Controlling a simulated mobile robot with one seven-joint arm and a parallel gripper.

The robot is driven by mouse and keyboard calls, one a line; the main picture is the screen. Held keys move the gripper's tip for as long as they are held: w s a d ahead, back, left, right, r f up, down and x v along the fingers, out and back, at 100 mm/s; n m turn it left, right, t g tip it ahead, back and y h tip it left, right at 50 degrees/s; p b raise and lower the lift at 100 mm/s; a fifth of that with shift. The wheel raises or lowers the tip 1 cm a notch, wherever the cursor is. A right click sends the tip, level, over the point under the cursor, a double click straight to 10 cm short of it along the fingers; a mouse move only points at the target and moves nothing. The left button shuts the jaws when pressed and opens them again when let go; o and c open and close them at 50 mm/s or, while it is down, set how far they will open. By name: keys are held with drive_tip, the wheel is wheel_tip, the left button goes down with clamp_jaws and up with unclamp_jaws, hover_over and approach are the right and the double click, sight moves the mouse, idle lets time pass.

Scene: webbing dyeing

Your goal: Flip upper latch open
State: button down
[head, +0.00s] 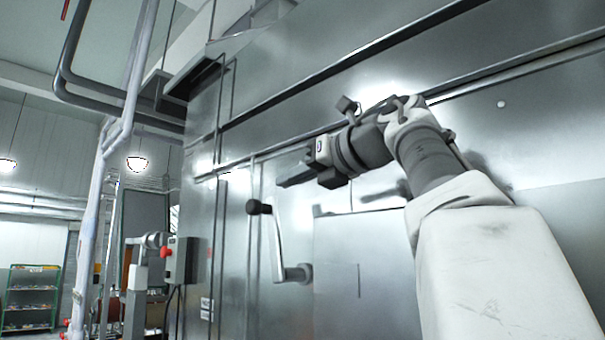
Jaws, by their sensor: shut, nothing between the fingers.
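A metal lever (279,240) with a black knob (259,207) at its upper end is mounted on the steel cabinet wall, near the picture's middle. Its pivot sits at the left edge of a door panel (385,255). I take this lever to be the upper latch, but cannot be sure; no second latch shows. The lever stands steeply, its knob up and to the left. My gripper (284,183) is shut and empty, pointing left, above and slightly right of the knob. It appears apart from the lever; its distance from the wall is hard to judge.
The steel cabinet (280,110) fills the middle and right, with a long rail along its upper part. A control box with a red button (182,260) stands left of the lever. White pipes (112,180) and a green-framed shelf (30,298) are farther left.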

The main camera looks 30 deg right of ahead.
drive_tip(key=v, duration=0.8)
drive_tip(key=shift+s, duration=0.3)
drive_tip(key=shift+d+r, duration=0.15)
